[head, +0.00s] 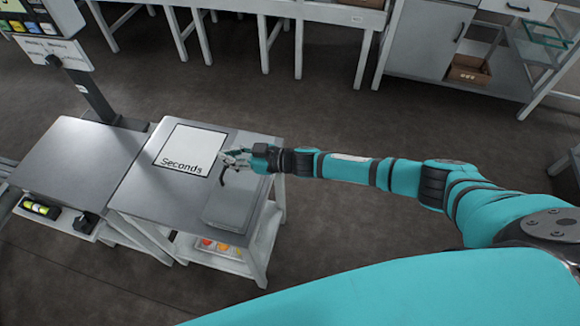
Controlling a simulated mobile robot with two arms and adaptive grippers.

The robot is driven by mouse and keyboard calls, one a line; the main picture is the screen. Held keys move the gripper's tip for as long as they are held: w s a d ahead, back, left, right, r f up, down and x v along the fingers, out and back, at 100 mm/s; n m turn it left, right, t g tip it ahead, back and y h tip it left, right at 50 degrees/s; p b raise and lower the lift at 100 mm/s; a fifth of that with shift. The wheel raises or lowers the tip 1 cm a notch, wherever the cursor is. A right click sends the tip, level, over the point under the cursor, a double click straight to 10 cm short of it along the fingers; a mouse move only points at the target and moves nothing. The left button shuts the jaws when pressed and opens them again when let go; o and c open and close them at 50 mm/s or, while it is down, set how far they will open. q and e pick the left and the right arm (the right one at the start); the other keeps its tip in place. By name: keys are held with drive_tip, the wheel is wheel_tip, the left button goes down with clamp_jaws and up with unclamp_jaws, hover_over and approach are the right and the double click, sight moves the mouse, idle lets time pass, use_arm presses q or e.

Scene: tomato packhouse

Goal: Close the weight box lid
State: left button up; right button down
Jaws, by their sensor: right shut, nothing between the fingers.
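A flat grey box (231,208), which looks like the weight box, lies at the right edge of the grey table (140,198), beside the "Seconds" sheet. Its top looks flat and closed, but its far part is partly hidden by my gripper, and I cannot tell if the lid is fully down. My right gripper (228,164) is over the far part of the box, its fingers shut and empty, pointing left towards the sheet. I cannot tell whether it touches the box. My left gripper is not in view.
The "Seconds" sheet (190,148) lies flat on the table. A lower shelf holds a tray of tomatoes (217,247). White benches and a cabinet (425,40) stand across open floor.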

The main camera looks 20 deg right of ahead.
sight(243, 173)
drive_tip(key=s+d+r+p, duration=0.3)
drive_tip(key=s+d+r, duration=0.2)
drive_tip(key=d+r, duration=0.35)
drive_tip(key=w+d+f+m+t+h, duration=0.1)
drive_tip(key=w+d+f+m+h, duration=0.1)
drive_tip(key=f, duration=0.4)
drive_tip(key=w+d+f+m+t+h, duration=0.1)
drive_tip(key=d+f+h, duration=0.2)
drive_tip(key=f, duration=0.3)
drive_tip(key=s+d+f+m+g+h, duration=0.1)
drive_tip(key=s+d+f+m+h, duration=0.2)
drive_tip(key=f, duration=0.5)
drive_tip(key=s+d+f+h, duration=0.2)
drive_tip(key=s+d+f, duration=0.25)
drive_tip(key=f, duration=0.35)
drive_tip(key=s+d+f+m+g+h, duration=0.2)
drive_tip(key=s+f+g, duration=0.1)
drive_tip(key=s+f, duration=1.05)
drive_tip(key=s+f+g, duration=0.2)
drive_tip(key=s, duration=1.1)
drive_tip(key=s+f+g, duration=0.3)
drive_tip(key=s, duration=1)
drive_tip(key=shift+s+a+m+g+h, duration=0.15)
drive_tip(key=shift+a+m+g+h, duration=0.15)
drive_tip(key=shift+a+h, duration=0.1)
